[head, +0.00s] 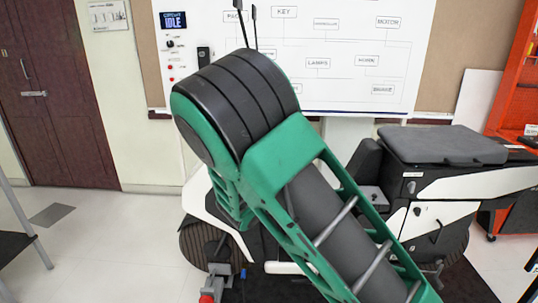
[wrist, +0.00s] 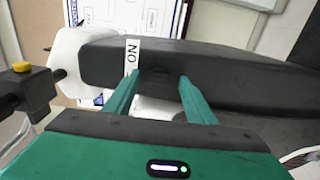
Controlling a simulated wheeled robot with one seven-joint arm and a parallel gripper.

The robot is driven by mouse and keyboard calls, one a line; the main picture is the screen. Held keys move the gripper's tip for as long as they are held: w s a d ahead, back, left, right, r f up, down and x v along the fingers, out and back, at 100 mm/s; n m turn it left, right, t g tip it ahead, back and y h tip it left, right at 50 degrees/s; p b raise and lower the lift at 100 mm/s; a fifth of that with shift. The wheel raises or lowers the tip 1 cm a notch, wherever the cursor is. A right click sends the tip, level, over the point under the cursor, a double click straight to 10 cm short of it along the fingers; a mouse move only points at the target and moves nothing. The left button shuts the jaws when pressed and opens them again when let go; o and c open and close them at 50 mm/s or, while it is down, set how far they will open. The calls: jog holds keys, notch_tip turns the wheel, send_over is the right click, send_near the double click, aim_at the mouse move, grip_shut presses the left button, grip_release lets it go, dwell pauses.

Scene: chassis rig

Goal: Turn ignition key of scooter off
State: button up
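The scooter (head: 455,185), white and black with a dark seat, stands behind my green arm in the head view, which hides much of its front. In the wrist view a black part of the scooter (wrist: 230,62) runs across the picture. A white label (wrist: 132,58) on it reads ON, turned sideways. My gripper (wrist: 159,80) has its two green fingers apart, with their tips at this black part. A small dark shape, possibly the ignition key, shows between the tips, but I cannot make it out clearly. My gripper is hidden in the head view.
A white circuit board (head: 345,45) on the back wall has a display (head: 173,20) reading CIRCUIT IDLE. An orange rack (head: 515,75) stands at the right. A black knob with a yellow top (wrist: 22,67) juts in at the wrist view's left.

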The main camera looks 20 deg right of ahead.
jog(key=shift+s+r, duration=0.1)
jog(key=v, duration=1)
jog(key=shift+s, duration=0.2)
jog(key=s+d+f+m+g+h, duration=0.2)
jog(key=d+m+g, duration=0.1)
jog(key=d, duration=0.4)
jog(key=s+d+f+m+g+h, duration=0.1)
jog(key=d+m+g+h, duration=0.2)
jog(key=d, duration=0.5)
jog(key=s+d+f+m+g+y, duration=0.2)
jog(key=s+d+f+m+g, duration=0.35)
jog(key=s+d+m, duration=0.4)
jog(key=s+d+f+m+g+y, duration=0.1)
jog(key=s+d+m+g+y, duration=0.2)
jog(key=s, duration=1)
jog(key=s+a+r+m+g+y, duration=0.1)
jog(key=s+a+r+y, duration=0.1)
jog(key=s, duration=0.5)
jog(key=s+a+r+m+g+y, duration=0.1)
jog(key=s+a+r+y, duration=0.1)
jog(key=s, duration=0.5)
jog(key=shift+s+a+g+y, duration=0.35)
jog(key=shift+a+y, duration=0.55)
jog(key=shift+a, duration=0.25)
jog(key=shift+r+m, duration=0.1)
jog(key=shift+m, duration=0.15)
